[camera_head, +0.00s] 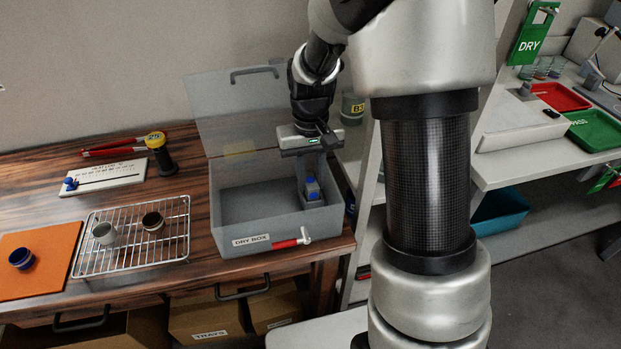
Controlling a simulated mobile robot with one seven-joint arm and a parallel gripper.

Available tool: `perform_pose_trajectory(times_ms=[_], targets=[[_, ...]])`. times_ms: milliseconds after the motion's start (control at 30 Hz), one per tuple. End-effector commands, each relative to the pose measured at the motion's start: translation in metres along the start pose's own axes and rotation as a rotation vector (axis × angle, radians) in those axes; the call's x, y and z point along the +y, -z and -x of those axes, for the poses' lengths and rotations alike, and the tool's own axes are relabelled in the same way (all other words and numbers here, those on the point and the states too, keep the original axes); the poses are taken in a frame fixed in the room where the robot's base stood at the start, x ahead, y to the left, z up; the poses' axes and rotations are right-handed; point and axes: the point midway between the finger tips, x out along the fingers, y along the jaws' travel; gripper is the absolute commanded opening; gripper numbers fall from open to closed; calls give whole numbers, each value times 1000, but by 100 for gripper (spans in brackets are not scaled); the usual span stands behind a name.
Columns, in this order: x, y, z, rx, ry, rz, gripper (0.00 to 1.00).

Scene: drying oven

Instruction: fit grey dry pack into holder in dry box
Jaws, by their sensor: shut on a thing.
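The dry box (232,222) is a translucent grey box on the wooden bench, with its lid (240,110) standing open at the back. The grey dry pack (312,185), with blue marks on its face, is upright at the right inside end of the box. My gripper (312,156) points down over that end, shut on the top of the pack. The holder (314,203) is a small grey piece at the pack's foot. I cannot tell from this view whether the pack is fully seated in it.
A wire rack (133,262) with two small cups stands left of the box. A red-handled latch (290,242) is at the box's front. Shelving with trays is at the right.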

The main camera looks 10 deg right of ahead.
Motion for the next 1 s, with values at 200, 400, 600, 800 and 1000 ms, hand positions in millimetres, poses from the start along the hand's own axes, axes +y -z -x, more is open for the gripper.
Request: perform_pose_trajectory(times_ms=[200,400,600,800,1000], targets=[[0,0,-2,-1,0,0,31],[0,0,0,0,0,0,31],[0,1,26,3,0,0,31],[0,1,71,3,1,0,31],[0,1,106,2,0,0,31]])
